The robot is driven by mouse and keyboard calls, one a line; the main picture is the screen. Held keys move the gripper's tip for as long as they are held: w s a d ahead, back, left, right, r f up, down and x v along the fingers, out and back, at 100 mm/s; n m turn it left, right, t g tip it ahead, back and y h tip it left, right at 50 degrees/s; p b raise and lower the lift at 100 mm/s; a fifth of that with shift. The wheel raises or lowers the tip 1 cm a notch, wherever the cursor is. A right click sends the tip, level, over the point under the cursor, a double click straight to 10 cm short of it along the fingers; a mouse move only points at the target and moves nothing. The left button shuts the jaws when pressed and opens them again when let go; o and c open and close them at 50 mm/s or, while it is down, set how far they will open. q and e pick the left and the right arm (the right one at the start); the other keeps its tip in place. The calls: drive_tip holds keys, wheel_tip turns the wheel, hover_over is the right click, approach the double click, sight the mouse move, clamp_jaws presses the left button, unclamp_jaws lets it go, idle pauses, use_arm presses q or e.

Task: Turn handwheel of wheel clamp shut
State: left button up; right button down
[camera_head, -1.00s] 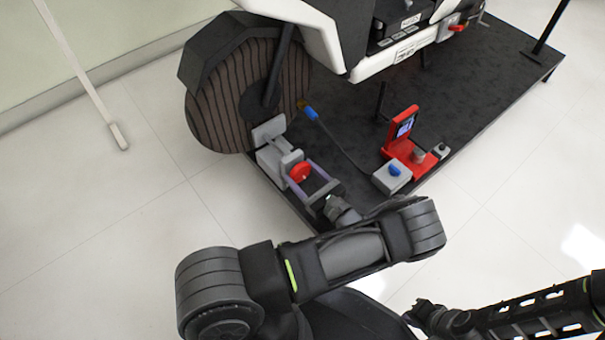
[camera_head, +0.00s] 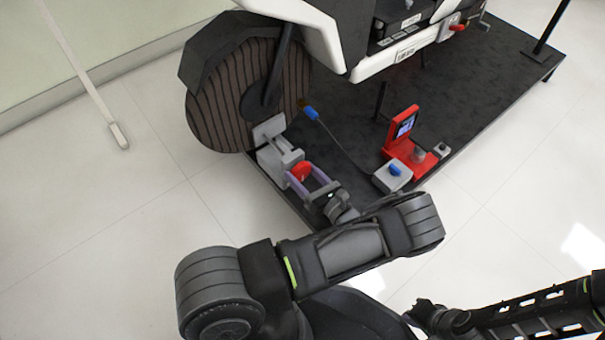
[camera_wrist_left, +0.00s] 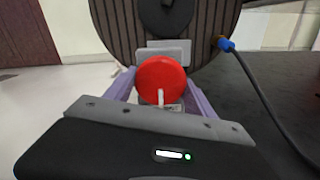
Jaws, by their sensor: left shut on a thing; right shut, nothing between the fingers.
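The wheel clamp (camera_head: 271,131) is a grey block with an upright plate beside the ribbed wheel (camera_head: 232,105). Its red handwheel (camera_head: 301,171) faces my left arm; in the left wrist view the handwheel (camera_wrist_left: 161,79) is a round red disc with a pale handle at its lower middle. My left gripper (camera_head: 306,180) has its purple-grey fingers on either side of the handwheel and is shut on it. In the left wrist view the fingers (camera_wrist_left: 160,92) flank the disc. My right gripper (camera_head: 418,312) is shut and empty at the lower right, away from the clamp.
A red stand (camera_head: 405,133) with a small screen and a grey box (camera_head: 392,175) with a blue knob stand on the black platform (camera_head: 470,75). A cable with a blue plug (camera_head: 311,113) runs to the box. Pale floor surrounds the platform.

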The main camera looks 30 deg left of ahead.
use_arm(q)
drive_tip(key=o, duration=1.4)
drive_tip(key=shift+d, duration=0.1)
drive_tip(key=p+v, duration=0.1)
drive_tip(key=v, duration=0.5)
drive_tip(key=shift+s+d+p, duration=0.1)
drive_tip(key=shift+d+p, duration=0.25)
drive_tip(key=shift+s+d, duration=0.2)
drive_tip(key=shift+d, duration=0.3)
